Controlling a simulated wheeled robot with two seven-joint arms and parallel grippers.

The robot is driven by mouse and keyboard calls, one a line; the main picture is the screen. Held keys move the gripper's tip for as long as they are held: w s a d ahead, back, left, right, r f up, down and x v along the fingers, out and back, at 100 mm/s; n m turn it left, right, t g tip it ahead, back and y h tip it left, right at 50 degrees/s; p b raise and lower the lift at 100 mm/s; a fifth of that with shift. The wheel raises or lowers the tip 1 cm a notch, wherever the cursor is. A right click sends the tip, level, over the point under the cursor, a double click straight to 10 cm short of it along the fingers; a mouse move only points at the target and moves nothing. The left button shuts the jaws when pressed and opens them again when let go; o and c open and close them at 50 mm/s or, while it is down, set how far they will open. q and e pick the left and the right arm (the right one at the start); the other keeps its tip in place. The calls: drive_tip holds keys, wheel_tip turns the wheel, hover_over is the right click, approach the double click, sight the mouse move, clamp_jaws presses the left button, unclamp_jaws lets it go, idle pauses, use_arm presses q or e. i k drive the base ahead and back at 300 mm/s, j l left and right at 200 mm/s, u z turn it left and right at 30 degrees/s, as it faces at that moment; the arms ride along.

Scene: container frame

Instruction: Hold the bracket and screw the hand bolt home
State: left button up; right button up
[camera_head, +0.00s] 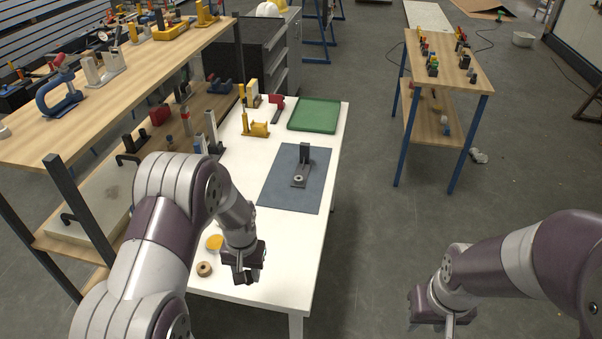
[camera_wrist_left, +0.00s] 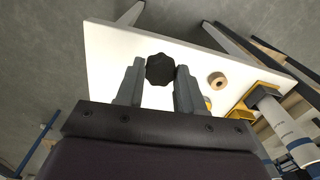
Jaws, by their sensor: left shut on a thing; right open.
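The hand bolt, with a black lobed knob (camera_wrist_left: 160,69), is between the fingertips of my left gripper (camera_wrist_left: 161,80). In the head view my left gripper (camera_head: 247,277) is above the near end of the white table, and the bolt there is mostly hidden by the fingers. The bolt's shank cannot be seen. A dark grey bracket (camera_head: 304,154) with an upright part and a flat foot stands on a blue-grey mat (camera_head: 283,194), with a light ring at its near end. My right gripper (camera_head: 447,325) is open, off the table to the right, over the floor.
On the white table (camera_head: 249,216) a tan ring (camera_head: 204,269) and a yellow round piece (camera_head: 215,242) lie beside my left gripper. A green tray (camera_head: 315,115) and yellow fixtures (camera_head: 257,129) stand at the far end. A loaded wooden shelf (camera_head: 130,65) flanks the left side.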

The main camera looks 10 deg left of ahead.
sight(299, 179)
drive_tip(key=z, duration=1)
drive_tip(key=i+l, duration=0.3)
drive_tip(key=i, duration=0.25)
drive_tip(key=i+l, duration=0.25)
drive_tip(key=i, duration=0.25)
drive_tip(key=i+u, duration=0.8)
drive_tip(key=i+l+u, duration=0.2)
drive_tip(key=u, duration=0.2)
drive_tip(key=i+l+u, duration=0.4)
drive_tip(key=i+j+u, duration=0.1)
drive_tip(key=u, duration=0.3)
drive_tip(key=i+j+u, duration=0.1)
drive_tip(key=u, duration=0.35)
drive_tip(key=i+u, duration=0.15)
drive_tip(key=u, duration=0.25)
drive_tip(key=i+u, duration=0.1)
drive_tip(key=u, duration=0.3)
drive_tip(key=i+u, duration=0.15)
drive_tip(key=u, duration=0.3)
